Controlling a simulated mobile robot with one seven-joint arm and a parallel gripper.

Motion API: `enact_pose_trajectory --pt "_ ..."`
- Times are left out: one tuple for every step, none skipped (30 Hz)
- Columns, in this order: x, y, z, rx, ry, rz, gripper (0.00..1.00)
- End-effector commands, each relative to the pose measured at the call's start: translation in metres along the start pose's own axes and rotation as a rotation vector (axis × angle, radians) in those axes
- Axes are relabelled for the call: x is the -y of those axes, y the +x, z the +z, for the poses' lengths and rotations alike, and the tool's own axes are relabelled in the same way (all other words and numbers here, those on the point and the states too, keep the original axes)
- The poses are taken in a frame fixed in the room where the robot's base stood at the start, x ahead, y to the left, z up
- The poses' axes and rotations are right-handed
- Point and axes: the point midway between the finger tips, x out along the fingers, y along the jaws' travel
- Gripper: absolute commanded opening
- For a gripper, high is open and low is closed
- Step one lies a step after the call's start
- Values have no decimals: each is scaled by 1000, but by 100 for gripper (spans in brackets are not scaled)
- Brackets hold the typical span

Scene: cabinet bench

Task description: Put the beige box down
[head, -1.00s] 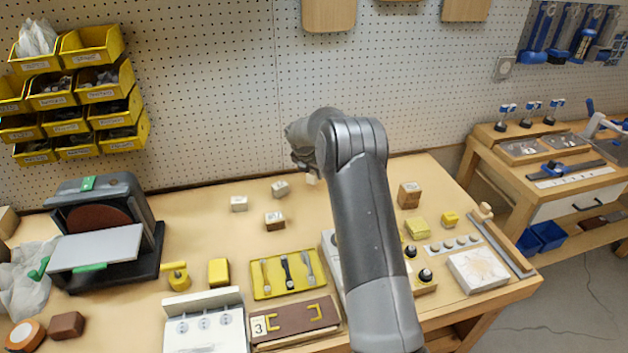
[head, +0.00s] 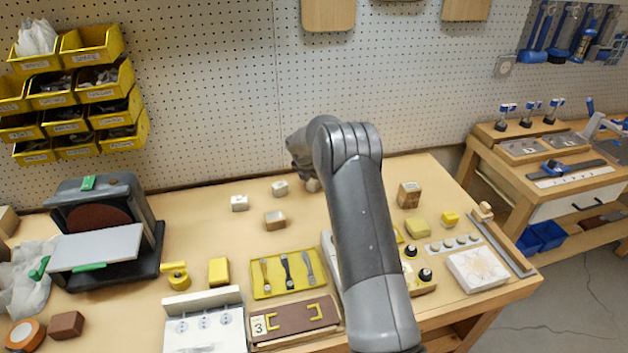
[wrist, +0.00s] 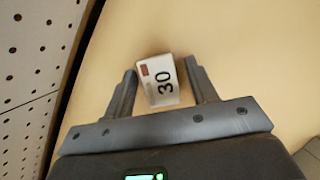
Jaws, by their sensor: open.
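The beige box (wrist: 160,82), marked "30" on a white face, sits between the two fingers of my gripper (wrist: 160,69) in the wrist view. The fingers are apart, with a narrow gap at the right finger; I cannot tell if the left finger touches the box. The box appears to rest on the wooden bench top. In the head view a small part of the box (head: 313,185) shows beside my arm near the back of the bench; my fingers are hidden behind the arm there.
Small blocks stand to the left: two pale ones (head: 239,203) (head: 280,188) and a brown-sided one (head: 275,220). A wooden block (head: 409,195) stands to the right. A yellow tool tray (head: 288,274) lies in front. The pegboard wall (wrist: 28,60) is close behind.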

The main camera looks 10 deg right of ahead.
Motion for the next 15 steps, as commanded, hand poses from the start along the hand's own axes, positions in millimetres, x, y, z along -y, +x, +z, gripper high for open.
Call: enact_pose_trajectory --pt "0 0 0 0 0 0 52" --pt "0 0 0 0 0 0 52" --pt "0 -1 0 0 0 0 52" --pt "0 -2 1 0 0 0 52" --pt "0 -4 2 1 0 1 52" --pt "0 -7 2 1 0 1 52" --pt "0 -10 2 1 0 2 52" --pt "-1 -14 2 1 0 2 52" --pt "-1 -21 2 2 0 3 52" --pt "-1 -26 2 1 0 2 52" --pt "0 -32 2 1 0 2 52" --pt "-1 -41 2 3 0 3 52" --pt "-1 -47 2 2 0 3 52" --pt "0 -54 2 3 1 3 52" --pt "0 -63 2 2 0 2 52"
